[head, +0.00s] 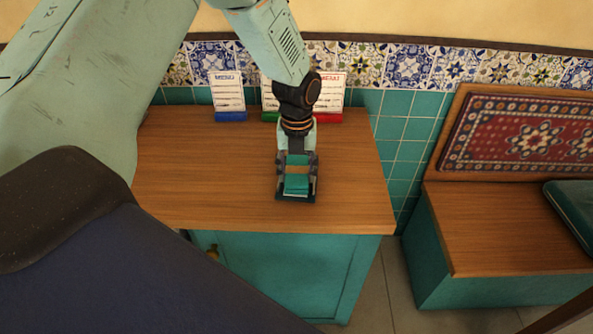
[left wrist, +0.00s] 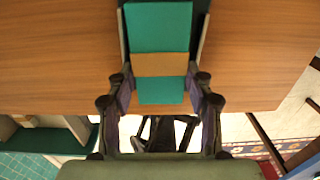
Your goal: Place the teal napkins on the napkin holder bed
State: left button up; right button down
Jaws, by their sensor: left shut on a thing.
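The teal napkins (head: 296,184) form a small folded stack with a tan band across it. They are between the fingers of my left gripper (head: 297,188), which is shut on them, pointing down over the wooden cabinet top. A dark napkin holder (head: 296,199) shows at the front edge of the stack; most of it is hidden by the gripper and napkins. In the left wrist view the napkins (left wrist: 160,28) lie between the two fingers, with a dark edge around their far end. I cannot tell whether the napkins touch the holder bed. My right gripper is not in view.
The cabinet top (head: 200,180) is clear on both sides of the gripper. Menu cards on blue (head: 231,116), green and red (head: 328,117) bases stand at the back by the tiled wall. A wooden bench (head: 500,225) with a patterned backrest is at the right.

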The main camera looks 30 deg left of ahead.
aim_at(298, 174)
pick_arm(q)
jog(key=shift+d+f, duration=0.1)
jog(key=shift+f, duration=0.05)
jog(key=o, duration=0.8)
jog(key=shift+d, duration=0.1)
jog(key=o, duration=0.4)
jog(key=shift+a, duration=0.2)
jog(key=shift+d, duration=0.1)
notch_tip(298, 174, up, 12)
jog(key=shift+r+p, duration=0.2)
jog(key=shift+p, duration=0.65)
